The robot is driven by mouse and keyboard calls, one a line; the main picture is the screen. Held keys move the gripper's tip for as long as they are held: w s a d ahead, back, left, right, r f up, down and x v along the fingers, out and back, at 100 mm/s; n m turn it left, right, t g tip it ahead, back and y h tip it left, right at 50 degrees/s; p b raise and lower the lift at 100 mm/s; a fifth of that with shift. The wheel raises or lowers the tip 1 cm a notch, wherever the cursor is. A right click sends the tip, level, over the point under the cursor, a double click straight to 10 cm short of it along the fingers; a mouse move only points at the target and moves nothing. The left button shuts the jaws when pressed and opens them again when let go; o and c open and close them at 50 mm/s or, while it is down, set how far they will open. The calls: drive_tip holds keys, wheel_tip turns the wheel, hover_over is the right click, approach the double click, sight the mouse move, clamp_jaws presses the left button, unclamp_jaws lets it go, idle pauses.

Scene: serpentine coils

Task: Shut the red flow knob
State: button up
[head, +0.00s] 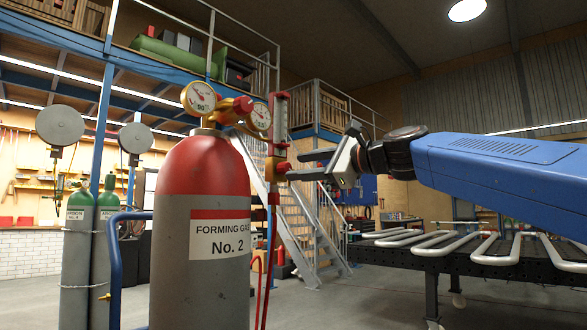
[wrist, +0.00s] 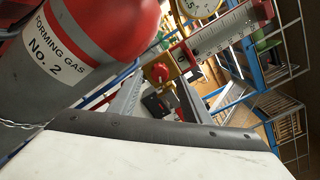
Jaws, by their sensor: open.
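The red flow knob (head: 282,168) sticks out to the right from the brass block at the foot of the flow meter (head: 280,122). In the wrist view the knob (wrist: 160,73) shows its face between my two fingers. My gripper (head: 297,165) is open and empty, its fingertips just right of the knob, one above and one below its height. In the wrist view my gripper (wrist: 160,92) has a finger on each side of the knob's line. I cannot tell whether a fingertip touches it.
The Forming Gas No. 2 cylinder (head: 200,275) stands left of the knob, with a regulator, two gauges (head: 200,97) and another red knob (head: 243,106) above. A red hose (head: 268,265) hangs below the meter. A black table with white coils (head: 400,237) is at right.

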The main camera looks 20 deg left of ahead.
sight(288, 168)
drive_tip(key=shift+x, duration=1.6)
drive_tip(key=c, duration=1.1)
drive_tip(key=shift+o, duration=0.3)
